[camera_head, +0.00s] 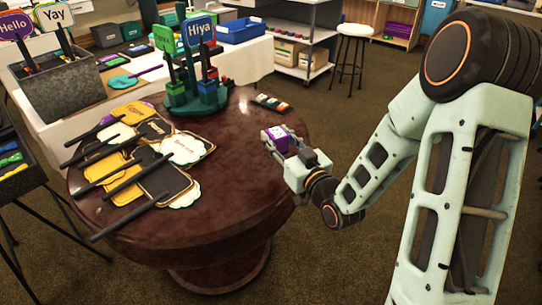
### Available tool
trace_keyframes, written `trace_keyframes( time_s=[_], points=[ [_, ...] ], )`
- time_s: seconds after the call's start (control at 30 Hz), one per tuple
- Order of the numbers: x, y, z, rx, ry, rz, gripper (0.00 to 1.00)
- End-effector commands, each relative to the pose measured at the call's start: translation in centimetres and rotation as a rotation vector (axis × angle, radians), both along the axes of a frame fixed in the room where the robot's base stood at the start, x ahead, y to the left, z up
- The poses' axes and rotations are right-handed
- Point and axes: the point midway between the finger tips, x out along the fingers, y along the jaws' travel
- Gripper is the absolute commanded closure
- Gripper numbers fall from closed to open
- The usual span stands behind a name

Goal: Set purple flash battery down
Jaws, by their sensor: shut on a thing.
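The purple flash battery (279,137) is a small block with a pale marking on one face. My gripper (279,144) is shut on it at the right side of the round dark wooden table (250,190). The battery appears at or just above the tabletop near the right edge. I cannot tell whether it touches the table. The fingertips are small in this view and partly hidden by the gripper body.
Several signs on sticks (150,155) cover the table's left part. A green stand (190,105) with blocks and a "Hiya" sign stands at the back. A small strip of coloured pieces (271,103) lies behind my gripper. The table's front middle is bare.

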Motion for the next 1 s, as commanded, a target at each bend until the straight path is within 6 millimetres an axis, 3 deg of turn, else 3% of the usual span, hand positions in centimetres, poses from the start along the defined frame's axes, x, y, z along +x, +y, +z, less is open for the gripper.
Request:
trace_keyframes(
  time_s=[0.23, 0.47, 0.7, 1.0],
  points=[
    [2.3, 1.3, -3.3, 0.002, -0.001, 0.0, 1.0],
    [3.2, 1.7, -4.4, 0.001, -0.002, 0.0, 1.0],
    [3.4, 1.8, -7.6, 0.001, -0.002, -0.001, 1.0],
    [3.4, 1.8, -7.7, 0.0, -0.004, -0.001, 1.0]
  ],
)
